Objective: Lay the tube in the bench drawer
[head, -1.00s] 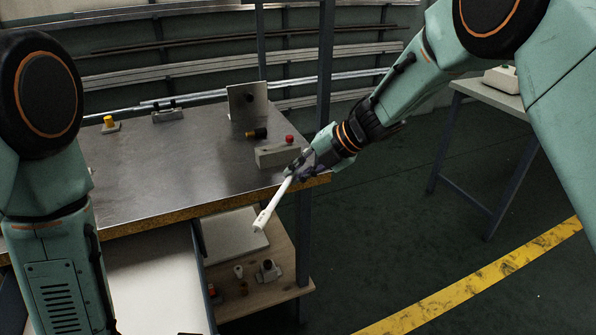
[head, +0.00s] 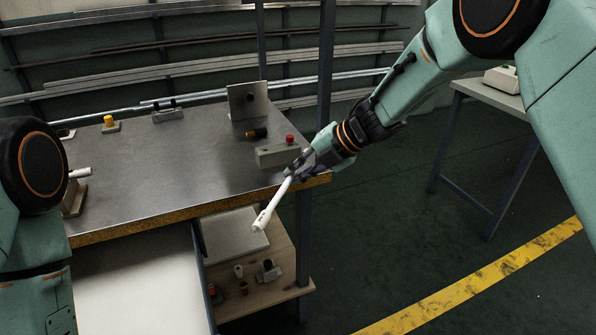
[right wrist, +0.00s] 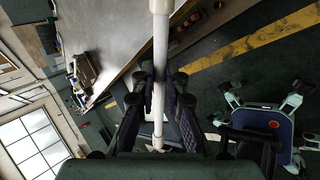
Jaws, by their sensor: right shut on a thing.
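My right gripper (head: 300,164) is shut on a white tube (head: 272,207) at the bench's right front corner. The tube slants down to the left, its lower end hanging free in front of the bench edge. In the right wrist view the tube (right wrist: 160,60) runs upright between the fingers of the gripper (right wrist: 158,95). The bench drawer (head: 146,285) is pulled out below the bench top at the lower left. Its pale floor looks bare, and its near part runs out of the picture. My left arm is at the left edge; its gripper is not in view.
The metal bench top (head: 170,175) holds a grey block with a red button (head: 278,153), an upright plate (head: 248,104) and a yellow-capped piece (head: 110,124). A lower shelf (head: 262,287) carries a white board (head: 232,235) and small parts. A post (head: 303,240) stands at the bench's right.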

